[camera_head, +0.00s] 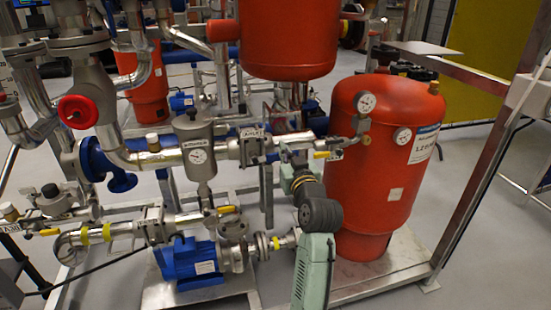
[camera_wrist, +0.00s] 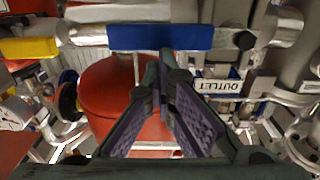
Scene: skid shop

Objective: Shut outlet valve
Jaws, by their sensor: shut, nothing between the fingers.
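The outlet label (camera_wrist: 217,86) is a white plate on the metal pipework right of my fingers in the wrist view. It also shows on the pipe in the head view (camera_head: 253,132). A blue bar (camera_wrist: 160,37) spans the wrist view just beyond my fingertips; I cannot tell whether they touch it. A yellow handle (camera_wrist: 28,48) shows at the upper left, and a yellow handle (camera_head: 322,154) shows right of my wrist in the head view. My gripper (camera_wrist: 163,66) is shut and empty.
A tall red tank (camera_head: 385,180) stands close right of my arm, with gauges on it.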

